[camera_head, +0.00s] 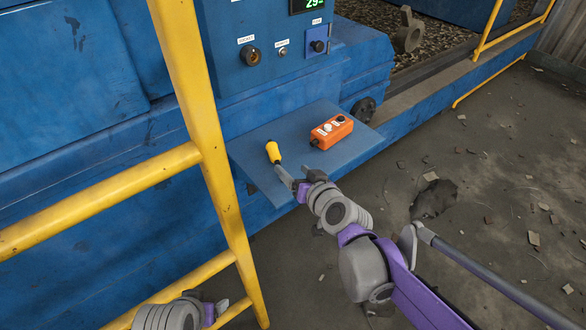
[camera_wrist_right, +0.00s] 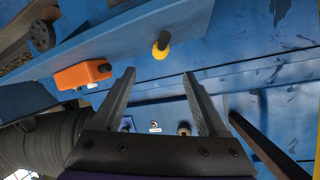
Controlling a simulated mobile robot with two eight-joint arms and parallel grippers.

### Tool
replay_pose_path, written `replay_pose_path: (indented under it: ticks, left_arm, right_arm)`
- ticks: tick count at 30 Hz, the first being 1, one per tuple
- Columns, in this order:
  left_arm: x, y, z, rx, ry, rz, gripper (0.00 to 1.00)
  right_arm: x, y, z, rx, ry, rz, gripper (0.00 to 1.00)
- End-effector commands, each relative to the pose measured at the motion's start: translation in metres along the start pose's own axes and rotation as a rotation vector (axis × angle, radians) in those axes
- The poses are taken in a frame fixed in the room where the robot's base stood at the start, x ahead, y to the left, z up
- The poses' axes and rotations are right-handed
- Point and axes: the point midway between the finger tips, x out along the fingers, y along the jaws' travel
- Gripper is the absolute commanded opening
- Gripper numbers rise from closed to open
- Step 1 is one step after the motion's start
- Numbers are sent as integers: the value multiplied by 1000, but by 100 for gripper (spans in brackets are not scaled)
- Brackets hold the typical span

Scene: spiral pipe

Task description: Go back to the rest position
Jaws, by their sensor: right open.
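My right gripper (camera_head: 292,182) is at the front edge of the blue shelf (camera_head: 255,172). In the wrist view the right gripper (camera_wrist_right: 158,76) has its two fingers spread wide, with nothing between them. A yellow handle-like piece with a dark end (camera_head: 273,152) is on the shelf just beyond the fingers. In the wrist view the yellow piece (camera_wrist_right: 161,50) shows past the fingertips, apart from them. My left gripper (camera_head: 214,311) is low at the bottom left, behind the yellow rail; its fingers are too unclear to tell.
An orange control box (camera_head: 331,132) lies on the shelf, right of the yellow piece. The blue machine panel (camera_head: 262,50) with knobs rises behind. A yellow ladder-like rail (camera_head: 215,165) stands at the left, near my left arm. Debris litters the open floor (camera_head: 480,200) at the right.

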Motion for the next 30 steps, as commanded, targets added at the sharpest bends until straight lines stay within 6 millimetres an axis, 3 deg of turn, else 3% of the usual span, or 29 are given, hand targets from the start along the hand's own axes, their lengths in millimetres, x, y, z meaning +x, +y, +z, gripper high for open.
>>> replay_pose_path:
  ticks: [8,11,14,16,24,27,30]
  left_arm:
    - [0,0,0,0,0,0,75]
    - [-5,0,-3,0,2,0,75]
    - [-15,0,-10,0,6,0,75]
    - [-24,0,-17,0,10,0,75]
    - [-53,0,-40,0,27,0,75]
    - [-58,0,-44,0,31,0,75]
    - [-60,0,-46,0,32,0,75]
  right_arm:
    - [-1,0,0,-1,-3,0,76]
    - [-15,2,4,-13,-37,5,76]
    - [-48,8,17,-36,-128,25,76]
    - [-81,16,33,-52,-220,60,76]
    - [-205,69,106,-63,-558,314,76]
    - [-233,83,121,-56,-623,393,76]
    - [-246,90,130,-50,-655,434,76]
